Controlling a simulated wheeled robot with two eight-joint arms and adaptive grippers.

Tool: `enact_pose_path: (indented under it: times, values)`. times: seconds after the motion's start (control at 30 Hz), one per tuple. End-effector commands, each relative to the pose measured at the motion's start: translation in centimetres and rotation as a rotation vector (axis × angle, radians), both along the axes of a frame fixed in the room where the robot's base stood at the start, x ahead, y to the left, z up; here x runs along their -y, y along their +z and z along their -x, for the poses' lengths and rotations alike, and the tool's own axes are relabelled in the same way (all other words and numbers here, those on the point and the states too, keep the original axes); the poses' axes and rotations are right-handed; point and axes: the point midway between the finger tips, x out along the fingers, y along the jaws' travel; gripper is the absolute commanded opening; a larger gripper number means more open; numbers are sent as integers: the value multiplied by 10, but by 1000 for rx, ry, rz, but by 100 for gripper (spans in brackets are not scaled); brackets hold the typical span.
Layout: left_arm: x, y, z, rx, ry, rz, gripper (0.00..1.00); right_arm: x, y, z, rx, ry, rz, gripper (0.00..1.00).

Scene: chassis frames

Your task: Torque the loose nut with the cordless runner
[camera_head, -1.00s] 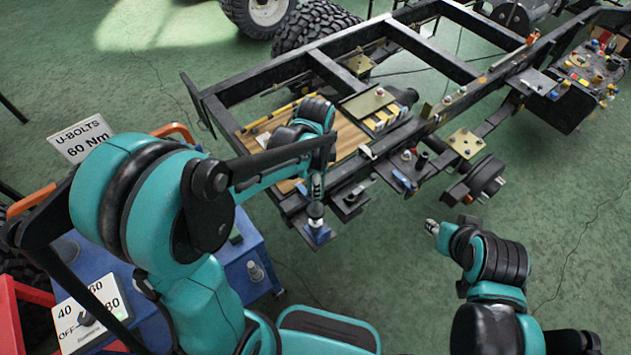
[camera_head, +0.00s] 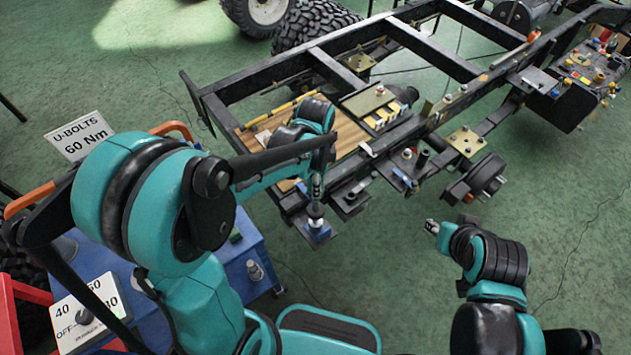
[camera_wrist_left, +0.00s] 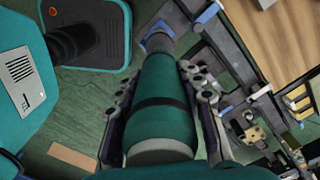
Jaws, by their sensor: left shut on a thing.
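My left gripper (camera_wrist_left: 165,110) is shut on the cordless runner (camera_wrist_left: 163,120), a teal cylinder with a black band. In the head view the runner (camera_head: 317,188) points down at the near end of the chassis frame (camera_head: 240,140). Its grey nose (camera_head: 316,214) is right over or on a small blue-edged bracket (camera_head: 318,234); contact is unclear. The nut is not visible; the nose may cover it. My right gripper (camera_head: 432,227) is held off to the right over the floor, apart from the frame. Its fingers are too small to judge.
A blue cart (camera_head: 240,262) at left carries a dial panel marked OFF, 40 and 60 (camera_head: 85,318). A sign (camera_head: 82,136) reads U-BOLTS 60 Nm. A wooden board (camera_head: 350,135) and several brackets sit on the frame. The floor around my right arm is clear.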

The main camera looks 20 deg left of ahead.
Motion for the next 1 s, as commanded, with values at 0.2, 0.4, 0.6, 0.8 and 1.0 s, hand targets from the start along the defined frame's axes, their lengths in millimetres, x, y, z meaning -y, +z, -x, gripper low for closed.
enact_pose_path:
  times: [0.2,0.4,0.6,0.8,1.0]
  values:
    - [0,-3,0,0,0,0,0,0,-3,0,0,0,0,37]
    - [0,-8,0,0,0,0,0,0,-7,0,0,0,0,37]
    - [0,-10,0,0,0,0,0,0,-9,0,0,0,0,37]
    - [0,-9,0,0,0,0,0,0,-8,0,0,0,0,37]
    - [0,-9,0,0,0,0,0,0,-8,0,0,0,0,37]
